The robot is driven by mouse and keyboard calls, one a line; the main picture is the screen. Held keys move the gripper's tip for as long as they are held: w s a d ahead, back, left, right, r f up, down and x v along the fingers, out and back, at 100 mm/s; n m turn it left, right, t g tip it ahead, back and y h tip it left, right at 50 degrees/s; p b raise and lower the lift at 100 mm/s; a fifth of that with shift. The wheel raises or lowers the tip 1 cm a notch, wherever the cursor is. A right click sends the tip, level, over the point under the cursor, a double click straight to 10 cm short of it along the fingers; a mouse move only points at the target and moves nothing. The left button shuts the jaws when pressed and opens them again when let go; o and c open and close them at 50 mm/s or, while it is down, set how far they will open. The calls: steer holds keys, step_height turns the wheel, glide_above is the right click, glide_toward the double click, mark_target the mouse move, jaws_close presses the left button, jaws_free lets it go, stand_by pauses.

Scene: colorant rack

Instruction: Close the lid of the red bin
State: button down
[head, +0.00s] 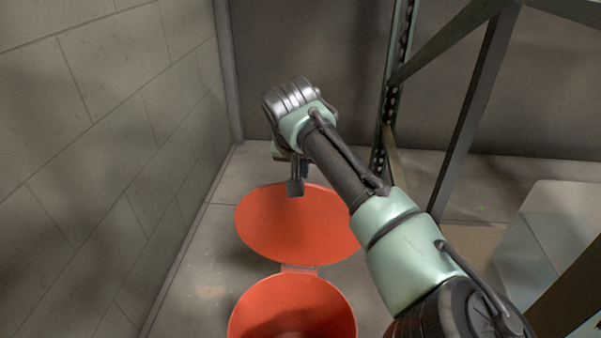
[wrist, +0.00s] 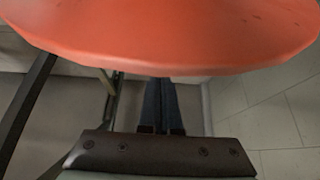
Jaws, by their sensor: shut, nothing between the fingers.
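The red bin (head: 292,315) stands at the bottom of the head view, its mouth open. Its round red lid (head: 300,225) is open, swung back behind the bin and joined to it by a small hinge. My gripper (head: 304,172) is at the lid's far edge, partly hidden by my own wrist. In the wrist view the lid (wrist: 175,35) fills the top. The blue fingers of my gripper (wrist: 159,90) are close together and reach up to the lid's rim, where their tips seem hidden behind it. I cannot tell whether they touch it.
A block wall (head: 110,150) is on the left, and a plain wall (head: 310,60) is at the back. A metal rack post (head: 388,110) stands to the right. A pale box-like object (head: 560,240) is at the far right. Grey floor (head: 210,265) is clear left of the bin.

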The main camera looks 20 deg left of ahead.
mark_target(300, 221)
steer(key=shift+s+d+r+b, duration=0.15)
steer(key=shift+s+b, duration=0.25)
steer(key=shift+s, duration=0.25)
steer(key=shift+s+d+r+b, duration=0.1)
steer(key=shift+s+d+b, duration=0.1)
steer(key=shift+s+b, duration=0.3)
steer(key=shift+s+d+r+b, duration=0.15)
steer(key=shift+s+b, duration=0.1)
steer(key=shift+s, duration=0.5)
steer(key=shift+r+p, duration=0.1)
steer(key=shift+p, duration=0.4)
